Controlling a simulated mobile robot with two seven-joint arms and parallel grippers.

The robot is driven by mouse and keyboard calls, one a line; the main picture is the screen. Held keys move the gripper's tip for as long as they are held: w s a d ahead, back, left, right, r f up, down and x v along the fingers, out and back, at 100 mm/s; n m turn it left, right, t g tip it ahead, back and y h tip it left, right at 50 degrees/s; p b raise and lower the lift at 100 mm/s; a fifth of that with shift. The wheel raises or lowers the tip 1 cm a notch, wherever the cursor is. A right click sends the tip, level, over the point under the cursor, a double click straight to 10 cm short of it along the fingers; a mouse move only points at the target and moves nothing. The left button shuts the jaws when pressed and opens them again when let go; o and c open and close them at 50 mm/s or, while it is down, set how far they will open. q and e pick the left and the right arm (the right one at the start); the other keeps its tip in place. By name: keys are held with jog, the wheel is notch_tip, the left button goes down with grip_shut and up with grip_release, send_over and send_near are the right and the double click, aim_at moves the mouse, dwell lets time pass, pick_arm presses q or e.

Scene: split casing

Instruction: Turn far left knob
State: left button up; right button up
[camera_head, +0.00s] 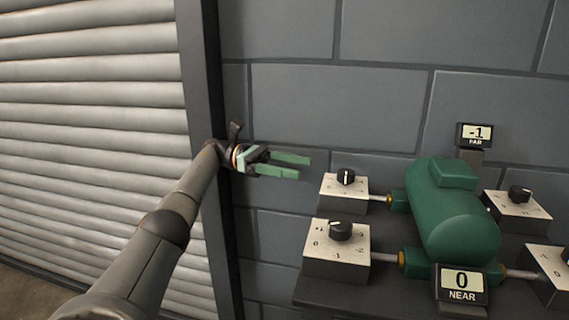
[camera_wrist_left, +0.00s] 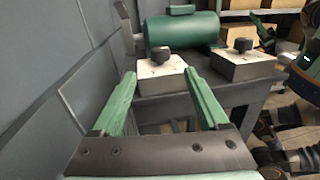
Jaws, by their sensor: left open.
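The far left knob (camera_head: 345,177) is a black dial with a white mark on top of a pale numbered box (camera_head: 335,192), left of the green casing (camera_head: 455,215). My left gripper (camera_head: 304,167) is open and empty, left of that box and apart from it, its green fingers pointing right. In the left wrist view, the far left knob (camera_wrist_left: 160,55) shows ahead, between and beyond the open fingers. A FAR display (camera_head: 475,134) reads -1.
The near left knob (camera_head: 341,230) sits on a closer box. Two more knob boxes stand right of the casing, one at the far right (camera_head: 518,205). A NEAR display (camera_head: 461,281) reads 0. A grey wall (camera_head: 370,100) stands behind.

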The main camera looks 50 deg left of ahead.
pick_arm(q)
jog(key=shift+v, duration=1.15)
